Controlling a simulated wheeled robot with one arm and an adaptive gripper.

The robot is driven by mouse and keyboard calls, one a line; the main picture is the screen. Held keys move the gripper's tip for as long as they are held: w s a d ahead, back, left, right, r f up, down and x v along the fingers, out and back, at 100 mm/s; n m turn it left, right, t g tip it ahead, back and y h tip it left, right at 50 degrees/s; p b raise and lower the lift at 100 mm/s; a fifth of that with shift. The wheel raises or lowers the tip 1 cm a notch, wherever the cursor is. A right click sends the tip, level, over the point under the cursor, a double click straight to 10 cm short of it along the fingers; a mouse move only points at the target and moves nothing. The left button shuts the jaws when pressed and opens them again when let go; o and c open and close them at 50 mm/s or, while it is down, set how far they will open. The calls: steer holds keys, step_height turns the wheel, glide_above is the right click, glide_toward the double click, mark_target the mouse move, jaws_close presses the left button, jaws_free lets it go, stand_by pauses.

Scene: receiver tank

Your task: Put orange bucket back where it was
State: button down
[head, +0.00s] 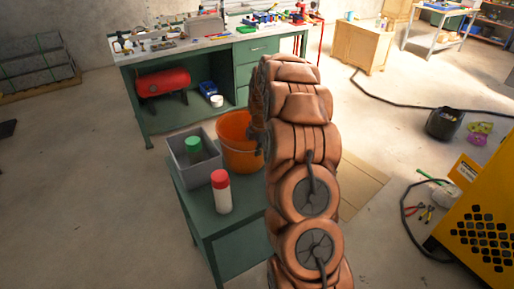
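The orange bucket (237,143) stands upright on the small green table (230,222), beside a grey open bin. My copper-coloured arm rises in front of it and covers its right side. A small dark part of my gripper (258,135) shows at the bucket's right edge. The fingers are mostly hidden behind my arm, so I cannot tell whether they are open, shut or touching the bucket.
The grey bin (187,167) holds a green-capped container (193,146). A red-capped white bottle (221,192) stands near the table's front edge. A green workbench (135,57) with a red tank (163,82) underneath is behind. A yellow machine (480,215) and black hose lie right.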

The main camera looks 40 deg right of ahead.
steer(key=shift+f, duration=0.15)
steer(key=c, duration=1.3)
jaws_free()
steer(key=shift+s+a+r+b, duration=0.1)
steer(key=shift+s+r+b, duration=0.4)
steer(key=shift+r, duration=1.55)
steer(key=shift+s+r+b, duration=0.1)
steer(key=shift+r+b, duration=0.7)
steer(key=shift+r, duration=1.2)
steer(key=shift+s+a+r+b, duration=0.1)
steer(key=shift+s+r+b, duration=0.4)
steer(key=shift+r, duration=1.55)
